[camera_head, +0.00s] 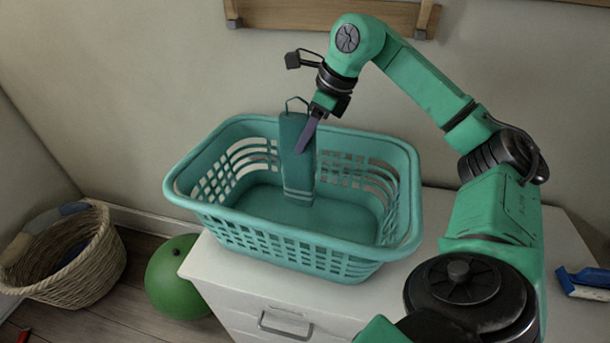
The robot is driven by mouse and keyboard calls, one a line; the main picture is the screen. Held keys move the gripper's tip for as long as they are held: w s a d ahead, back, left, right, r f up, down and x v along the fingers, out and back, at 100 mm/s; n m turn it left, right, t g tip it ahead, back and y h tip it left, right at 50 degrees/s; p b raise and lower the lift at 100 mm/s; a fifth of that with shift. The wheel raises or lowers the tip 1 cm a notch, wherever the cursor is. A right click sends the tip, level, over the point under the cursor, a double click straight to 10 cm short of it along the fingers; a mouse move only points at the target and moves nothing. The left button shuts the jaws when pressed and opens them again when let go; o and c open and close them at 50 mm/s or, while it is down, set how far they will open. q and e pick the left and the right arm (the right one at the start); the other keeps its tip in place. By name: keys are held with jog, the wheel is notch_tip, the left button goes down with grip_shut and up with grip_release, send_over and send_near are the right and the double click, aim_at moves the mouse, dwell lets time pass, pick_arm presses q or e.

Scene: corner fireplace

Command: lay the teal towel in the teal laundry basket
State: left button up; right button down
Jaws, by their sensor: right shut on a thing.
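The teal laundry basket (285,243) stands upright on a white cabinet, with lattice sides and an open top. The teal towel (298,165) is a narrow strip with pale stripes near its lower end. It hangs upright inside the basket's outline, towards the back, and its lower end is near the basket floor; I cannot tell whether it touches. My left gripper is not in view.
The white cabinet (235,288) has a drawer with a handle. A wicker basket (75,262) and a green ball (175,278) are on the floor at left. A blue and white object (585,280) lies at the cabinet's right. A wooden rack (310,10) is on the wall.

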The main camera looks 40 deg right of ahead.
aim_at(307, 171)
notch_tip(307, 171, down, 10)
jog(key=shift+r, duration=0.1)
jog(key=shift+b, duration=0.3)
jog(key=shift+c, duration=2)
grip_release()
jog(key=shift+r, duration=0.15)
jog(key=v, duration=1.1)
jog(key=shift+s+r+b, duration=0.25)
jog(key=shift+r+b, duration=0.05)
jog(key=shift+d, duration=0.1)
